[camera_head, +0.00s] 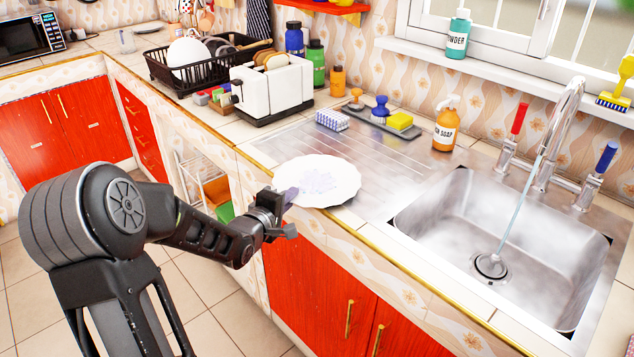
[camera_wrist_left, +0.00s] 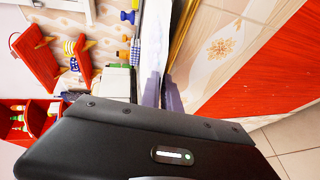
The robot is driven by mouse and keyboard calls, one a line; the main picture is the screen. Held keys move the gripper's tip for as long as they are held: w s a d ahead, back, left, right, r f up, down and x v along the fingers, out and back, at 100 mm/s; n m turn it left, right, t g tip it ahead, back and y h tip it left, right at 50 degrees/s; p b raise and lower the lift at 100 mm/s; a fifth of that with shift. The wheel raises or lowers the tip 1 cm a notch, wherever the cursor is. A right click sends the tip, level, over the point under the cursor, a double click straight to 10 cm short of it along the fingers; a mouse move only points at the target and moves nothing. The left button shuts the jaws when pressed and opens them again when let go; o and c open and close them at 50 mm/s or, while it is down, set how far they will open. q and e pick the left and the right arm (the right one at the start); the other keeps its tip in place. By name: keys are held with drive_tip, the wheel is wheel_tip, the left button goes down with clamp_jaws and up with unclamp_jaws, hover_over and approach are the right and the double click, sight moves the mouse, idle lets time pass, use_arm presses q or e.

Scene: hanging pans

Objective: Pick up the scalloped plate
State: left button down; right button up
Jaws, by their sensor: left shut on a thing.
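The scalloped plate (camera_head: 318,181) is white with a wavy rim and a pale lilac pattern. In the head view it is at the front edge of the steel drainboard, left of the sink. My left gripper (camera_head: 287,196) is shut on the plate's near left rim. In the left wrist view the plate (camera_wrist_left: 154,45) shows nearly edge-on, between the purple-grey fingers (camera_wrist_left: 161,92). I cannot tell whether the plate's far side touches the drainboard. My right gripper is not in view.
The sink (camera_head: 500,240) with a running faucet (camera_head: 562,130) is to the right. A white toaster (camera_head: 272,88) and a black dish rack (camera_head: 200,65) stand behind left. A soap bottle (camera_head: 446,125) and a sponge holder (camera_head: 380,122) stand at the back. The drainboard's middle (camera_head: 385,165) is clear.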

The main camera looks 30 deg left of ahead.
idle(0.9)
use_arm(q)
wheel_tip(320, 180, up, 10)
drive_tip(key=shift+r+p, duration=0.1)
drive_tip(key=shift+p, duration=0.65)
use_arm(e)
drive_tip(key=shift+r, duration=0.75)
